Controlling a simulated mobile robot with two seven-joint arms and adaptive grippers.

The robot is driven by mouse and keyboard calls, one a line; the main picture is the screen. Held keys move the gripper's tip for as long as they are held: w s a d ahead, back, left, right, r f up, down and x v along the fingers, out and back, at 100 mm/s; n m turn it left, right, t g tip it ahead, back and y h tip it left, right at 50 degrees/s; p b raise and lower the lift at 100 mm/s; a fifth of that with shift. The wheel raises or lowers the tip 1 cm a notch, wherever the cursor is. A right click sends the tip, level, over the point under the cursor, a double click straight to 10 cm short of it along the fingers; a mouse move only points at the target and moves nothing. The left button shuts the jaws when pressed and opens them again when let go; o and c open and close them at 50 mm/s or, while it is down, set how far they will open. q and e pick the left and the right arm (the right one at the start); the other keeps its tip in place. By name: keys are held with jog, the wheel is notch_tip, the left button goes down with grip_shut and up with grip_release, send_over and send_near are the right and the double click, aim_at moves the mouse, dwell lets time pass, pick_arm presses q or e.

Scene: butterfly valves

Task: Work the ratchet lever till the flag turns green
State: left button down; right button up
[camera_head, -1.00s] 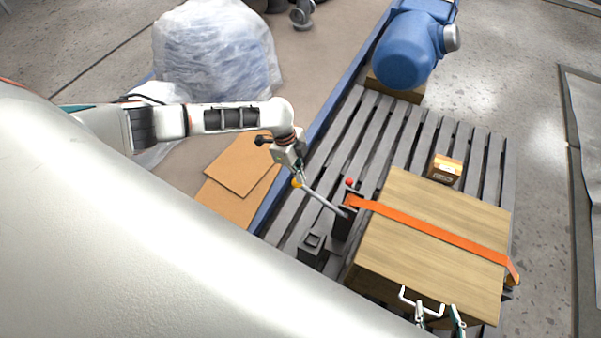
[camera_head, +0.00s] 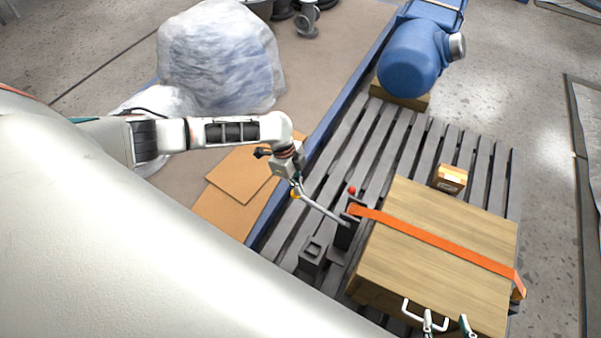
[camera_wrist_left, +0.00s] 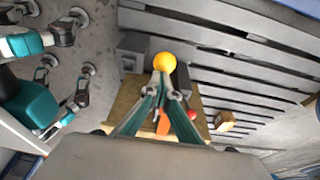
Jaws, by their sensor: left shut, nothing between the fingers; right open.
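The ratchet lever (camera_head: 325,211) is a grey rod slanting up and left from a dark ratchet body (camera_head: 345,232) on the pallet. A yellow-orange knob (camera_head: 294,194) tips it; the knob also shows in the left wrist view (camera_wrist_left: 165,62). The flag (camera_head: 351,190) is red, and a red ball shape shows in the wrist view (camera_wrist_left: 192,115). My left gripper (camera_head: 298,184) is shut and empty right at the knob; whether they touch is unclear.
An orange strap (camera_head: 440,242) crosses the wooden crate (camera_head: 430,215) from the ratchet. A small box (camera_head: 451,179) and blue motor (camera_head: 412,72) stand on the slatted pallet (camera_head: 350,140). A dark block (camera_head: 312,253) sits beside the ratchet. Wrapped goods (camera_head: 220,55) stand behind my left arm.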

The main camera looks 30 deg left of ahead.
pick_arm(q)
jog(key=r+p, duration=0.1)
jog(key=d+r+p, duration=0.1)
jog(key=r, duration=0.1)
jog(key=r+p, duration=0.1)
jog(key=r, duration=0.1)
jog(key=shift+w+d+r, duration=0.1)
jog(key=shift+w+d, duration=0.1)
jog(key=shift+d, duration=0.1)
jog(key=shift+s+d+r+p, duration=0.1)
jog(key=shift+d+r+p, duration=0.1)
jog(key=shift+r+p, duration=0.25)
pick_arm(e)
notch_tip(320, 180, up, 7)
jog(key=w, duration=0.2)
jog(key=shift+w+t, duration=0.2)
jog(key=shift+t, duration=0.2)
pick_arm(q)
jog(key=shift+f, duration=0.15)
pick_arm(e)
jog(key=shift+f, duration=0.15)
pick_arm(q)
jog(key=shift+d, duration=0.1)
jog(key=d+p+v, duration=0.1)
jog(key=p+v, duration=0.4)
jog(key=v, duration=0.1)
jog(key=shift+d, duration=0.2)
pick_arm(e)
notch_tip(320, 180, up, 7)
jog(key=w, duration=0.1)
